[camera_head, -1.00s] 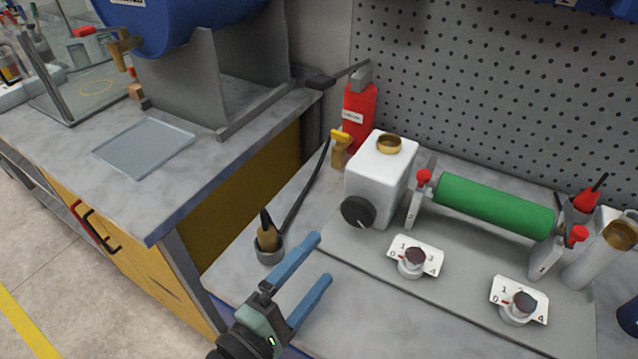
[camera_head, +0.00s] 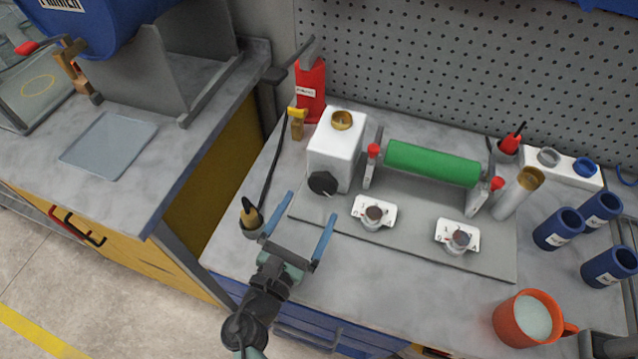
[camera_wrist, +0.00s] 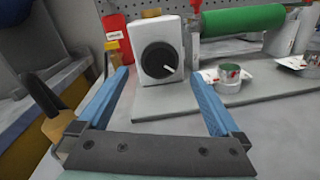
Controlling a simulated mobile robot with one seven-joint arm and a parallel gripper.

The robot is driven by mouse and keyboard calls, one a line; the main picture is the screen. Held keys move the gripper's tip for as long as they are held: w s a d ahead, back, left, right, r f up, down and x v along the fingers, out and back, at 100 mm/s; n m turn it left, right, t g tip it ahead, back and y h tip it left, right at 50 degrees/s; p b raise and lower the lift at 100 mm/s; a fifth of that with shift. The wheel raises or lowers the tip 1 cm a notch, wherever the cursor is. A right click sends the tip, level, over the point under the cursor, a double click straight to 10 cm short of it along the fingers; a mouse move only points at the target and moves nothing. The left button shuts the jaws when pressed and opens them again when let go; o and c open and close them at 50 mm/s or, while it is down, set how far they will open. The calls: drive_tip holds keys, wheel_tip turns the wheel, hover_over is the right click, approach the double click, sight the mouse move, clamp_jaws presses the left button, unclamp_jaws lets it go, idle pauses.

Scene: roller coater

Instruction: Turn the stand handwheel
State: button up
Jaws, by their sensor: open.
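A black round knob (camera_head: 322,184) with a white pointer line is on the front of a white box (camera_head: 338,148) at the left end of a green roller (camera_head: 432,163). In the wrist view the knob (camera_wrist: 159,60) faces me. Two round dials with numbered plates, a left one (camera_head: 374,213) and a right one (camera_head: 459,239), sit on the grey base in front of the roller. I cannot tell which of these is the stand handwheel. My gripper (camera_head: 311,205) is open and empty, in front of and below the knob, apart from it. In the wrist view the fingers (camera_wrist: 158,79) frame the knob.
A tool in a round holder (camera_head: 250,218) stands just left of my gripper. A red bottle (camera_head: 311,90) is behind the white box. Several blue cups (camera_head: 559,229) and an orange mug (camera_head: 528,317) stand at the right. The bench front between gripper and mug is clear.

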sight(319, 188)
drive_tip(key=x, duration=0.6)
drive_tip(key=shift+w, duration=0.15)
drive_tip(key=shift+c, duration=0.2)
drive_tip(key=c, duration=1.2)
drive_tip(key=shift+c, duration=0.2)
drive_tip(key=m+b, duration=0.3)
drive_tip(key=m, duration=0.2)
drive_tip(key=shift+f+m+b, duration=0.1)
drive_tip(key=shift+m+b, duration=0.2)
drive_tip(key=shift+b, duration=0.1)
drive_tip(key=m+b, duration=0.2)
drive_tip(key=m, duration=0.2)
drive_tip(key=shift+y+b, duration=0.35)
drive_tip(key=shift+y, duration=0.05)
drive_tip(key=shift+a+r+m, duration=0.1)
drive_tip(key=shift+r+m, duration=0.15)
drive_tip(key=shift+m, duration=0.15)
